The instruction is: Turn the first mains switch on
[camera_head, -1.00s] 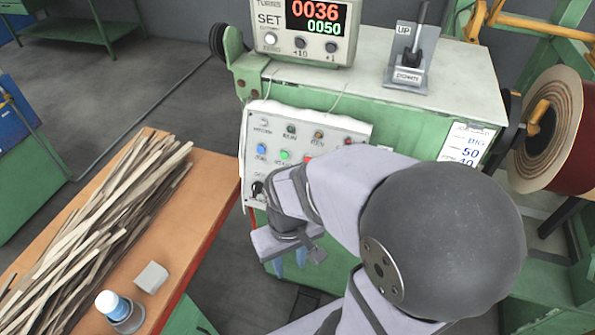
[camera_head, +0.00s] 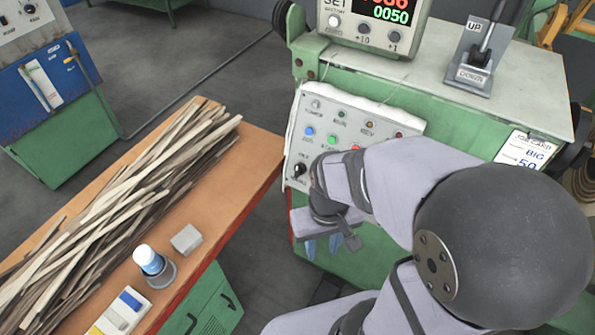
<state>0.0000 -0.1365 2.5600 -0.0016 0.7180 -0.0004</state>
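A white control panel (camera_head: 318,120) with coloured buttons, small lamps and a black rotary knob (camera_head: 299,170) is on the front of the green machine. I cannot tell from its labels which control is the first mains switch. My gripper (camera_head: 322,247) hangs just below the panel's lower left, with its blue fingertips pointing down. The fingers look apart with nothing between them. My arm hides the lower right part of the panel.
An orange table (camera_head: 250,160) at left holds a pile of wooden strips (camera_head: 130,200), a grey block (camera_head: 186,239) and a white-and-blue bottle (camera_head: 149,261). A counter display (camera_head: 385,15) and an up/down lever (camera_head: 482,50) are on the machine top.

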